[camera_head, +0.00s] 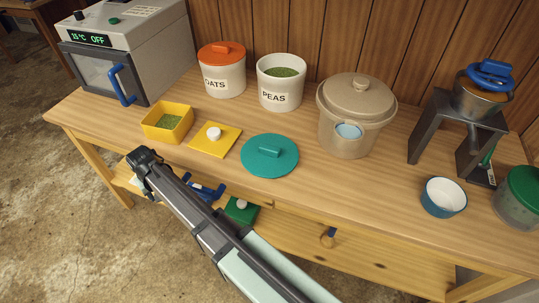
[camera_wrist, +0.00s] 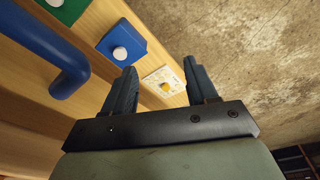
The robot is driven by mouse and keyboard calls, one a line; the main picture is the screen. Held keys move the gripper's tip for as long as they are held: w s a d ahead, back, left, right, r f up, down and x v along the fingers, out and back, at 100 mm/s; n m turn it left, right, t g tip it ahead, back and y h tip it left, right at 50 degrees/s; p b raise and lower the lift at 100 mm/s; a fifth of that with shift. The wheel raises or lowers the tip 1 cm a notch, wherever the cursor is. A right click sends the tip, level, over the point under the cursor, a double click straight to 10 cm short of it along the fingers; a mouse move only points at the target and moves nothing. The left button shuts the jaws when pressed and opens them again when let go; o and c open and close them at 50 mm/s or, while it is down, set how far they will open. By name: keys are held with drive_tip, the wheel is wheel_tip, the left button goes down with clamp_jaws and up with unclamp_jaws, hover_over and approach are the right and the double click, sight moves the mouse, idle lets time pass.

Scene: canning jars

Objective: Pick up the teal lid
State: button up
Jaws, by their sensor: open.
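The teal lid (camera_head: 283,168) is a round disc with a bar handle on top. It lies flat on the wooden table in the head view, right of the yellow square lid. Nothing covers it. My gripper (camera_head: 143,172) is low at the table's front left, left of and apart from the teal lid; its fingers are hard to make out there. In the wrist view my gripper (camera_wrist: 160,67) is open, with two separate dark blue fingers and nothing between them. The teal lid does not show in the wrist view.
Around the lid are a yellow tub (camera_head: 167,122), yellow square lid (camera_head: 226,145), peas crock (camera_head: 282,91) and beige lidded crock (camera_head: 345,140). Below the tabletop, a green lid (camera_head: 241,210) and blue lid (camera_wrist: 121,42) lie on a lower shelf. A blue handle (camera_wrist: 50,45) protrudes nearby.

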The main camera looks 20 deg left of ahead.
drive_tip(key=w+r+m+t+y, duration=0.1)
drive_tip(key=w+r, duration=0.2)
drive_tip(key=r, duration=0.5)
drive_tip(key=w+r+m+t+y, duration=0.1)
drive_tip(key=w+r, duration=0.1)
drive_tip(key=r, duration=0.5)
drive_tip(key=w+d+r+n+g+h, duration=0.15)
drive_tip(key=w+d+r, duration=0.3)
drive_tip(key=d, duration=0.65)
drive_tip(key=w+d+r+n+g+h, duration=0.1)
drive_tip(key=w+d+r+n, duration=0.4)
drive_tip(key=d, duration=0.6)
drive_tip(key=w+d+r+n+g+h, duration=0.1)
drive_tip(key=w+d+r, duration=0.2)
drive_tip(key=w+d, duration=0.6)
hover_over(269, 147)
drive_tip(key=shift+t, duration=0.25)
drive_tip(key=f, duration=0.7)
drive_tip(key=shift+w+d+f, duration=0.2)
drive_tip(key=shift+d+f, duration=0.05)
drive_tip(key=shift+f, duration=0.1)
drive_tip(key=shift+s+a+f, duration=0.1)
drive_tip(key=shift+s+f, duration=0.05)
drive_tip(key=shift+f, duration=1.15)
drive_tip(key=shift+s+f, duration=0.1)
drive_tip(key=shift+f, duration=1.2)
clamp_jaws()
